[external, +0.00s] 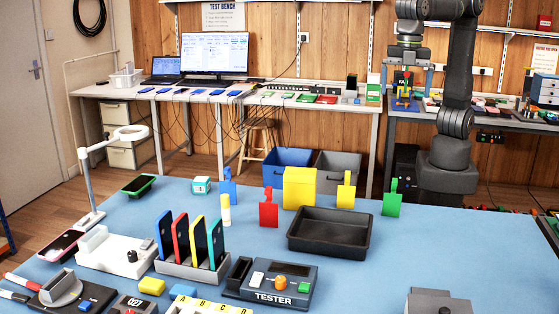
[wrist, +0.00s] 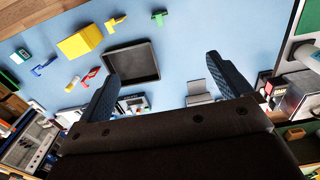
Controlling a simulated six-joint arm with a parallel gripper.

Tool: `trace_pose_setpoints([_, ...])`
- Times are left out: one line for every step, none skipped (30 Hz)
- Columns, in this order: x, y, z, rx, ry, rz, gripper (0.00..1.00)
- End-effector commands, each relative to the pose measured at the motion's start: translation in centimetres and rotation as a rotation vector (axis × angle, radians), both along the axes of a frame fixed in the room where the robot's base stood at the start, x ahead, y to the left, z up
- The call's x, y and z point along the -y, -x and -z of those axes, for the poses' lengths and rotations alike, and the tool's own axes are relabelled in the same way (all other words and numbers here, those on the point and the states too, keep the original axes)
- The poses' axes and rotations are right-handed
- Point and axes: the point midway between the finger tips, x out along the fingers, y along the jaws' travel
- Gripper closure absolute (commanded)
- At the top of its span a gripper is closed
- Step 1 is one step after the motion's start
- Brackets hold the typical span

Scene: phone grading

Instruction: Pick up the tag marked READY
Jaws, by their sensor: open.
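Several coloured tags stand on the blue table: a blue tag (external: 229,190), a red tag (external: 268,212), a yellow tag (external: 346,194) and a green tag (external: 392,202). I cannot read any lettering on them, so I cannot tell which is marked READY. In the wrist view the green tag (wrist: 159,17) and yellow tag (wrist: 114,22) show at the top, and the red tag (wrist: 91,74) lies left of my fingers. My gripper (external: 405,80) is open and empty, raised high above the table. Its spread fingers also show in the wrist view (wrist: 162,68).
A black tray (external: 330,246) lies in front of the yellow and green tags. A yellow box (external: 299,188) stands between the red and yellow tags. A rack of phones (external: 192,268) and a tester (external: 272,286) stand nearer the front. The right side of the table is mostly clear.

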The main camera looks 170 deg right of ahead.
Motion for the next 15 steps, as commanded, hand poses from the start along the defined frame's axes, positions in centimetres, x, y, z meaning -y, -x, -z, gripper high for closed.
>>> trace_pose_setpoints([0.0, 0.0, 0.0, 0.0, 0.0, 0.0, 0.16])
trace_pose_setpoints([0.0, 0.0, 0.0, 0.0, 0.0, 0.0, 0.22])
trace_pose_setpoints([0.0, 0.0, 0.0, 0.0, 0.0, 0.0, 0.29])
trace_pose_setpoints([0.0, 0.0, 0.0, 0.0, 0.0, 0.0, 0.35])
trace_pose_setpoints([0.0, 0.0, 0.0, 0.0, 0.0, 0.0, 0.41])
trace_pose_setpoints([0.0, 0.0, 0.0, 0.0, 0.0, 0.0, 0.45])
trace_pose_setpoints([0.0, 0.0, 0.0, 0.0, 0.0, 0.0, 0.45])
trace_pose_setpoints([0.0, 0.0, 0.0, 0.0, 0.0, 0.0, 0.45])
trace_pose_setpoints([0.0, 0.0, 0.0, 0.0, 0.0, 0.0, 0.45])
trace_pose_setpoints([0.0, 0.0, 0.0, 0.0, 0.0, 0.0, 0.45])
trace_pose_setpoints([0.0, 0.0, 0.0, 0.0, 0.0, 0.0, 0.45])
trace_pose_setpoints([0.0, 0.0, 0.0, 0.0, 0.0, 0.0, 0.45])
trace_pose_setpoints([-0.01, 0.0, 0.02, 0.0, 0.0, -0.001, 0.45])
trace_pose_setpoints([-0.03, -0.01, 0.08, -0.001, 0.002, -0.006, 0.45])
trace_pose_setpoints([-0.11, -0.03, 0.27, -0.003, 0.005, -0.021, 0.45])
